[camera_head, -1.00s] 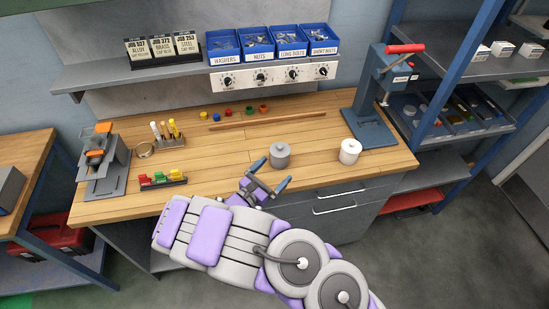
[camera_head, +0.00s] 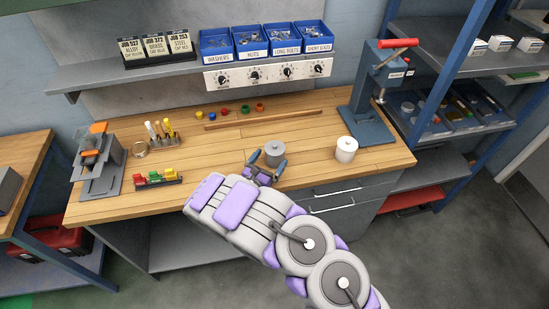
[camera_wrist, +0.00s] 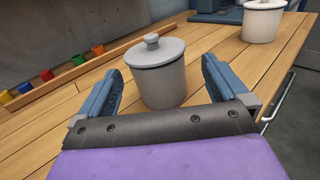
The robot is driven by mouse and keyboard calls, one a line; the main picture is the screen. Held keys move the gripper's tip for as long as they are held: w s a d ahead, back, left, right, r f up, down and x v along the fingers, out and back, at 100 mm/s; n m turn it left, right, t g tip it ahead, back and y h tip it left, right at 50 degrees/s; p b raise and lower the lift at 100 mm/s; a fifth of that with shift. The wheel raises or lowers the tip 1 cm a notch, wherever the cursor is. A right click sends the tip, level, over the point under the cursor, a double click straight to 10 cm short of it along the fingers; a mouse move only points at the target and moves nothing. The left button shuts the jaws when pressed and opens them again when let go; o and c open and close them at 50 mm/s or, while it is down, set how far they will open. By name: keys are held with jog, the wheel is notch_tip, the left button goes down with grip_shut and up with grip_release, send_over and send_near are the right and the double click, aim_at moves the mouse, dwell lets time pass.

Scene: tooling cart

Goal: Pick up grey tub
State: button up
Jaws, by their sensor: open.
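In the wrist view the grey tub (camera_wrist: 160,80) stands between the two blue fingers of my gripper (camera_wrist: 160,88), with a clear gap to the right finger and a smaller one to the left. The lower part of the tub is partly hidden by my gripper in the head view.
A white lidded tub (camera_head: 346,149) stands to the right on the bench (camera_head: 215,170). A wooden rod (camera_head: 262,119) and several small coloured cups (camera_head: 242,109) lie behind. A blue press (camera_head: 372,110) stands at the back right. A block rack (camera_head: 158,179) is at the left.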

aim_at(276, 150)
jog(key=shift+w+d, duration=0.25)
jog(key=shift+w, duration=0.15)
jog(key=w, duration=0.2)
jog(key=w+b, duration=0.1)
jog(key=shift+w+d+f, duration=0.1)
jog(key=shift+w+f, duration=0.25)
jog(key=shift+w+d+r, duration=0.15)
jog(key=shift+w+d, duration=0.3)
jog(key=shift+d, duration=0.35)
jog(key=shift+a, duration=0.5)
jog(key=c, duration=0.7)
jog(key=shift+d, duration=0.4)
jog(key=c, duration=0.6)
jog(key=shift+a, duration=0.1)
